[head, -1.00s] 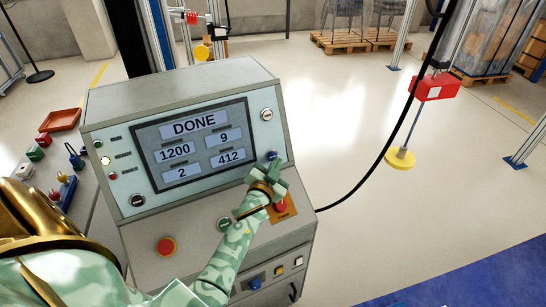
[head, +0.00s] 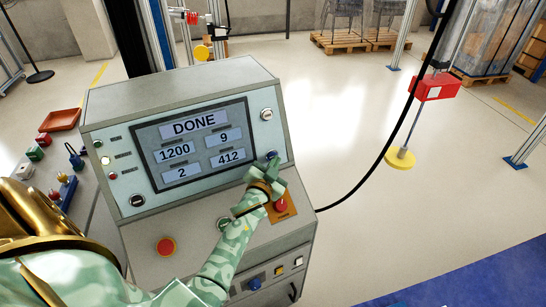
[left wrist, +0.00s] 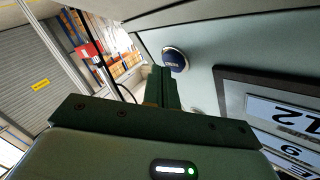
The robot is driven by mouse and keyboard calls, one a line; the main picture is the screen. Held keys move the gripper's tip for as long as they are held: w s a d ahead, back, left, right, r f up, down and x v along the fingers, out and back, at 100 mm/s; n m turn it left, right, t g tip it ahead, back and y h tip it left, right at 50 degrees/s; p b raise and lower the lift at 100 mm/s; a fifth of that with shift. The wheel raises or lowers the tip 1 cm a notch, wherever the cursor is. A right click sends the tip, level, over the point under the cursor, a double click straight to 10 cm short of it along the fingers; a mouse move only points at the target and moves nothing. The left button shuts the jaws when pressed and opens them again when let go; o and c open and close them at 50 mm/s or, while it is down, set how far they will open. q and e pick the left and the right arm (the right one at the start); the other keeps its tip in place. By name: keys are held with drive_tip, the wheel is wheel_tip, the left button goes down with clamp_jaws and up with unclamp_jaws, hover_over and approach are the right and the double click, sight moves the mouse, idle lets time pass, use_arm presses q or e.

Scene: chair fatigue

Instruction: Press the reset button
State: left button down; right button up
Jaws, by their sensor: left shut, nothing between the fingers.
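The control console (head: 180,87) shows a screen (head: 195,143) reading DONE, with 1200, 9, 2 and 412. A round blue button (head: 271,154) is on the panel to the right of the screen, partly hidden behind my fingers. In the left wrist view the blue button (left wrist: 175,60) has a pale rim and small white lettering, too small to read surely. My left gripper (head: 273,163) is shut and empty, its fingertips at the button's lower edge in the head view. In the left wrist view the fingertips (left wrist: 162,70) are beside the button; I cannot tell whether they touch it.
A red mushroom button (head: 166,246) is on the console's lower left. Another red knob (head: 281,205) on an orange plate sits just below my gripper. A black cable (head: 362,180) curves to the right.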

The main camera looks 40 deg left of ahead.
use_arm(q)
drive_tip(key=shift+w+a+f, duration=0.1)
drive_tip(key=shift+w+a, duration=0.05)
drive_tip(key=shift+a, duration=0.15)
idle(0.6)
drive_tip(key=shift+d, duration=0.1)
drive_tip(key=shift+s+d+r, duration=0.2)
drive_tip(key=shift+s+d, duration=0.2)
drive_tip(key=shift+d, duration=0.2)
